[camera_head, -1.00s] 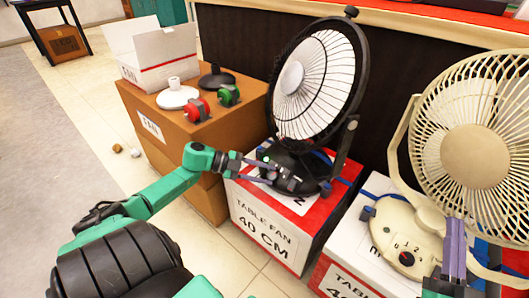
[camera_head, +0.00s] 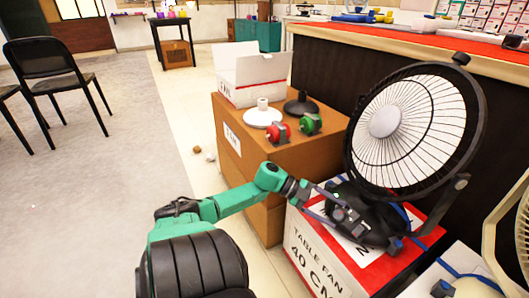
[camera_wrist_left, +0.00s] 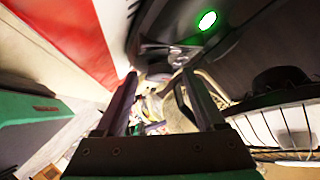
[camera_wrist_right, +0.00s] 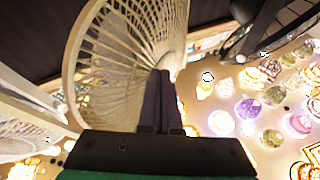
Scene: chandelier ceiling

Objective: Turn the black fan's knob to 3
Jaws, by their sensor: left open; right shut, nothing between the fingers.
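The black fan (camera_head: 415,130) stands on a red and white box marked TABLE FAN 40 CM (camera_head: 318,262). Its dark base (camera_head: 375,225) carries the controls; the knob is too small and covered to read. My left gripper (camera_head: 345,218) is open, with its fingers at the front of the base. In the left wrist view the open fingers (camera_wrist_left: 162,95) are apart beside the dark base, where a green light (camera_wrist_left: 207,20) glows. My right gripper (camera_wrist_right: 162,85) is shut and empty beside the cream fan's cage (camera_wrist_right: 125,45). It is out of the head view.
The cream fan (camera_head: 515,235) stands at the right edge. A brown carton (camera_head: 250,180) to the left holds a white open box (camera_head: 252,85), two round bases and a red (camera_head: 278,133) and a green part (camera_head: 311,124). A red-topped counter (camera_head: 400,42) is behind.

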